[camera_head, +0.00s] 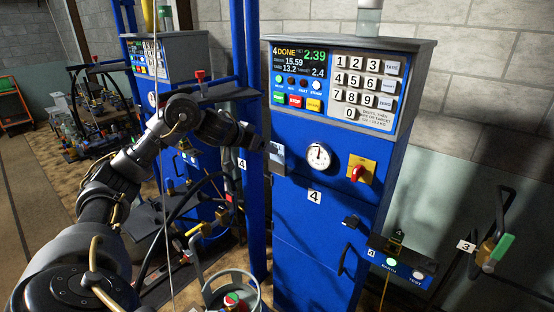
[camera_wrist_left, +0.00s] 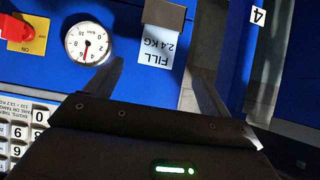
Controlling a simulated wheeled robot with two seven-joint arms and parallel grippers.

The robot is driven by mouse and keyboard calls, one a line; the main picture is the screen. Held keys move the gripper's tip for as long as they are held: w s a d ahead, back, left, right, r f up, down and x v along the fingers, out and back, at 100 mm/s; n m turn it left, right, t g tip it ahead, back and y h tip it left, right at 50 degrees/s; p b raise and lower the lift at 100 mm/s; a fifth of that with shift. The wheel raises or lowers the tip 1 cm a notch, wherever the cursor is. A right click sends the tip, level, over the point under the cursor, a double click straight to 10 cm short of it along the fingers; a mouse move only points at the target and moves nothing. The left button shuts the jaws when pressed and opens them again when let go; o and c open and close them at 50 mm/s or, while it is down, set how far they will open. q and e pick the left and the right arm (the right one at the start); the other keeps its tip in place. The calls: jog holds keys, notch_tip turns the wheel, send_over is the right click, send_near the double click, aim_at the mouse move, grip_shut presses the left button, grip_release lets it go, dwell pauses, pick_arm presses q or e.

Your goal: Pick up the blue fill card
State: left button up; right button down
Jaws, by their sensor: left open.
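The blue scale cabinet (camera_head: 330,225) stands at the centre of the head view. The fill card, a white card reading FILL 2.4 KG (camera_wrist_left: 158,48), shows upside down in the left wrist view. One end of it sits in a grey holder (camera_wrist_left: 164,14) on the blue cabinet front. In the head view the holder (camera_head: 278,168) is left of the dial, and the card is too small to read. My left gripper (camera_wrist_left: 155,68) is open, its fingertips close to the card, one towards each side. I cannot tell whether they touch it. My right gripper is out of view.
The panel (camera_head: 340,85) shows DONE and 2.39. A round dial (camera_head: 319,157) and a red knob on a yellow plate (camera_head: 361,170) are right of the holder. A blue post (camera_head: 253,215) stands at the left. A gas cylinder (camera_head: 232,285) is below.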

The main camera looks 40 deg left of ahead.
aim_at(277, 158)
pick_arm(q)
jog(key=p+x, duration=0.2)
jog(key=x, duration=0.8)
jog(key=shift+w+d+f, duration=0.1)
jog(key=shift+w, duration=0.15)
jog(key=shift+s, duration=0.1)
jog(key=shift+c, duration=0.4)
jog(key=c, duration=1)
